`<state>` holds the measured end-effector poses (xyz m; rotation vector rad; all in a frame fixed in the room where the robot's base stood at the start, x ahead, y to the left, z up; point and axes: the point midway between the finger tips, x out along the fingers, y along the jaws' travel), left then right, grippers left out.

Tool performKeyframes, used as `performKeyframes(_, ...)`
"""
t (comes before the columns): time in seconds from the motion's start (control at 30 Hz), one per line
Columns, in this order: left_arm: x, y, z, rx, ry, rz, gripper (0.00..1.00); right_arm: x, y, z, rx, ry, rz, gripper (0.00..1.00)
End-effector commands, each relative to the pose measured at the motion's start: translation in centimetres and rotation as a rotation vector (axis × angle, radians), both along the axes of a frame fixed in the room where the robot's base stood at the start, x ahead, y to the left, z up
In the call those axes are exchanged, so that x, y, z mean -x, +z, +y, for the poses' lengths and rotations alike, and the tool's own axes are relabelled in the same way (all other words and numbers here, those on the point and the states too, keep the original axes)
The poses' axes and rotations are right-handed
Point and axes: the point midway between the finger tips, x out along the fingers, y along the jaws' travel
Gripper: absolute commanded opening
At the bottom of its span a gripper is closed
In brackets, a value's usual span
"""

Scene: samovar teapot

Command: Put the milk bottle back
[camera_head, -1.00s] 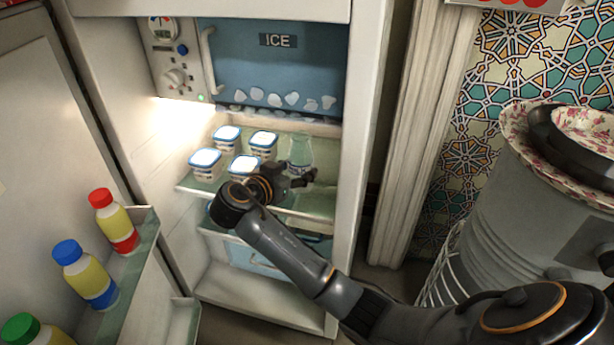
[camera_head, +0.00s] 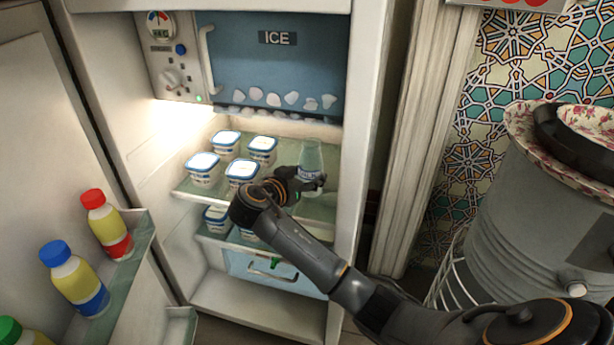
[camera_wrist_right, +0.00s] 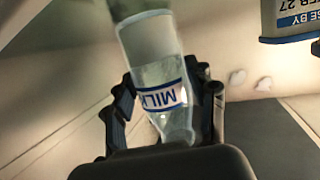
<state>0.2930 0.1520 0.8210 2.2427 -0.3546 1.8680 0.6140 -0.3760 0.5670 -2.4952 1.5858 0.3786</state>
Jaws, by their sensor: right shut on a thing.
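The milk bottle (camera_head: 311,158) is a clear glass bottle with a blue-lettered label, at the right side of the fridge's upper glass shelf (camera_head: 314,207). My right gripper (camera_head: 308,184) is at the bottle, with its arm reaching in from the lower right. In the right wrist view, the MILK label of the bottle (camera_wrist_right: 164,97) shows between the two fingers of the gripper (camera_wrist_right: 163,100), which is shut on it. I cannot tell whether the bottle's base touches the shelf. My left gripper is out of view.
Several white tubs with blue rims (camera_head: 228,143) stand left of the bottle, and one tub (camera_wrist_right: 290,18) shows in the wrist view. More tubs (camera_head: 217,218) are on the shelf below. The open door's rack (camera_head: 137,250) holds several colour-capped bottles. The fridge's right wall (camera_head: 358,160) is close.

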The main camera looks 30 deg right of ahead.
Motion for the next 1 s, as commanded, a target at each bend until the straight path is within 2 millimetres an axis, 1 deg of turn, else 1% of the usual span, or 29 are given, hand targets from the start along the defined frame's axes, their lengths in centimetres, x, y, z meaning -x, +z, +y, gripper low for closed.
performKeyframes(0.03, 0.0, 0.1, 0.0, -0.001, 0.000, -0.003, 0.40, 0.0, -0.1, 0.0, -0.001, 0.000, 0.000, 0.62)
performKeyframes(0.07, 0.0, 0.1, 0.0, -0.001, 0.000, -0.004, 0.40, 0.0, -0.1, 0.0, 0.000, 0.000, 0.001, 0.68)
performKeyframes(0.1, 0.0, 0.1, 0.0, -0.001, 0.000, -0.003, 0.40, 0.0, -0.1, 0.0, 0.000, 0.000, 0.001, 0.76)
performKeyframes(0.13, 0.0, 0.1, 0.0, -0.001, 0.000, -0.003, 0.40, 0.0, -0.1, 0.0, 0.000, 0.000, 0.001, 0.79)
performKeyframes(0.4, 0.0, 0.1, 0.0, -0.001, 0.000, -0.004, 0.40, 0.0, 0.0, 0.0, 0.000, 0.000, 0.000, 0.79)
performKeyframes(0.5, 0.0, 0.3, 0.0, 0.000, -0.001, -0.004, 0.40, 0.0, 0.3, 0.1, 0.000, 0.000, 0.000, 0.79)
performKeyframes(0.63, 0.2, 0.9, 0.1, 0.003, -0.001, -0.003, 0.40, 0.6, 0.9, 1.6, -0.003, 0.004, 0.000, 0.79)
performKeyframes(0.73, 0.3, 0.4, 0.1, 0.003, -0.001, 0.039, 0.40, 1.5, 1.6, 3.4, -0.004, 0.003, 0.002, 0.79)
performKeyframes(0.9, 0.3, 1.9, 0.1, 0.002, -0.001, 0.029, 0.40, 3.1, 2.7, 6.7, -0.005, 0.004, 0.002, 0.79)
performKeyframes(1.0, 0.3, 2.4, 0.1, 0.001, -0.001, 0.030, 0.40, 3.8, 3.2, 8.2, -0.004, 0.003, 0.001, 0.79)
